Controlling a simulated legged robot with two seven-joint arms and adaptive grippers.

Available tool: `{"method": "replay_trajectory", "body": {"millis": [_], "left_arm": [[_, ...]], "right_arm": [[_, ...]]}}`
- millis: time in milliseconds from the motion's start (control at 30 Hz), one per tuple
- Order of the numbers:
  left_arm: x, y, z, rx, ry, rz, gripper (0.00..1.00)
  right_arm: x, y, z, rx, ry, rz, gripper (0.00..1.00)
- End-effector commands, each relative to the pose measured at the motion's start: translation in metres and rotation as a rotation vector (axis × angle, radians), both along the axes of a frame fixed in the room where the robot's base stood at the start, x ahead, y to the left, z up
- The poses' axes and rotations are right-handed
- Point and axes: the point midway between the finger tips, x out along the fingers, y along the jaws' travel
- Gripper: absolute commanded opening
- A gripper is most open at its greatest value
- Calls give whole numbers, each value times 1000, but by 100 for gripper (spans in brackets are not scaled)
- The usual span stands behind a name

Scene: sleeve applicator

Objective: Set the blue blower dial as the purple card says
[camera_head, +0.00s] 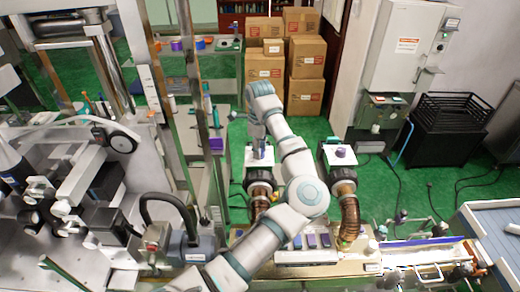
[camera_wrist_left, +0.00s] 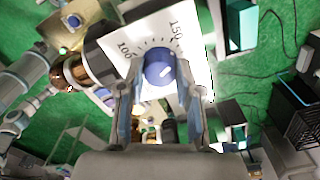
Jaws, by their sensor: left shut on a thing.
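The blue blower dial (camera_wrist_left: 158,73) sits on a white scale plate (camera_wrist_left: 140,38) with tick marks and the numbers 100 and 150. A pale mark shows on the dial's face; its exact reading is unclear. My left gripper (camera_wrist_left: 156,82) is shut on the dial, one finger on each side. In the head view my left gripper (camera_head: 260,140) reaches down over the white plate (camera_head: 250,159) of the left blower and hides the dial. Small blue and purple cards (camera_head: 311,241) stand on the bench in front of the blowers; their writing is too small to read. My right gripper is not seen.
A second blower with a purple dial (camera_head: 342,152) stands to the right, with a ribbed copper-coloured hose (camera_head: 348,212). Cardboard boxes (camera_head: 306,56) are stacked behind. A grey cabinet (camera_head: 402,55) and a black crate stack (camera_head: 445,130) stand at the right. Machinery fills the left.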

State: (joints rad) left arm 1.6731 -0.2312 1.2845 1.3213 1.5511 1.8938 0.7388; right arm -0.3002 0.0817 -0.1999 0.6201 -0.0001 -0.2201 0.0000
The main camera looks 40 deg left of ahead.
Motion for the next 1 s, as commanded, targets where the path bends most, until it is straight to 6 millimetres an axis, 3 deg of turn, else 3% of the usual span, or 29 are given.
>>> {"method": "replay_trajectory", "body": {"millis": [267, 300, 367, 767, 1000], "left_arm": [[0, 0, -1, 0, -1, -1, 0], [0, 0, -1, 0, -1, -1, 44], [0, 0, -1, 0, 0, -1, 59], [-1, 0, 8, 1, -2, -1, 60], [1, 1, 55, 1, -3, -2, 60]], "right_arm": [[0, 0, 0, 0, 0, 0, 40], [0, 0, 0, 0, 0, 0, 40], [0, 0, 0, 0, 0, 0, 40], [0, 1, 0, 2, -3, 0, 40], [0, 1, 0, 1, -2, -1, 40]]}}
